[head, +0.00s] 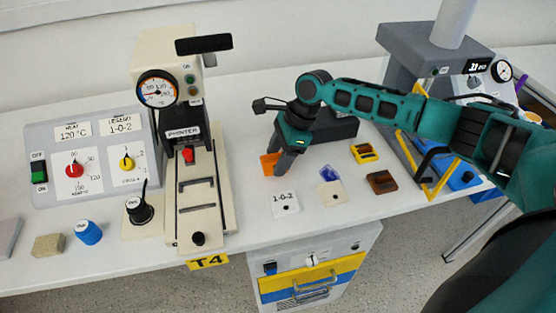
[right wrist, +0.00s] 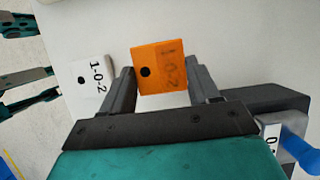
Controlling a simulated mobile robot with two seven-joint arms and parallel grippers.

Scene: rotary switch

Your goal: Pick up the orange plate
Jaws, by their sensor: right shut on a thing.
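The orange plate (right wrist: 160,66) is a small square with a dark hole and faint marks that look like digits. In the right wrist view it sits between the two fingers of my right gripper (right wrist: 160,88), which is shut on it. In the head view the plate (head: 269,163) shows at the fingertips of my right gripper (head: 279,168), partly hidden by them. I cannot tell whether the plate touches the table.
A white plate marked 1-0-2 (head: 285,203) lies close by. The printer press (head: 197,200) stands left, the grey machine (head: 400,75) right. A dark box (head: 335,128) is behind the gripper.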

